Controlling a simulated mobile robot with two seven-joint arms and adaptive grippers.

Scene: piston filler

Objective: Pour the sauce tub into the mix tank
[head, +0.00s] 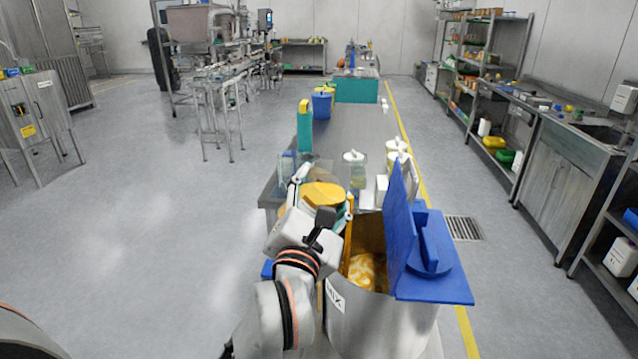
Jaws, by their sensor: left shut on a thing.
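The mix tank (385,325) is a steel vessel at the bottom centre with a white "MIX" label. Its blue lid (430,255) has one flap standing up, and the left part of the mouth is open. Orange and white contents (362,271) show inside. My left gripper (322,203) is shut on the sauce tub (322,193), which shows as a yellow-orange shape between the fingers, just beyond the tank's left side. The wrist hides the tub's lower part. A narrow orange-yellow strip stands at the tank's left rim; I cannot tell whether it is sauce. My right gripper is out of view.
A long steel table (350,125) runs away behind the tank. White-topped clear containers (354,168) stand close behind the tub, with a teal bottle (304,130) and a blue bucket (322,104) farther back. A sink counter (570,150) lines the right.

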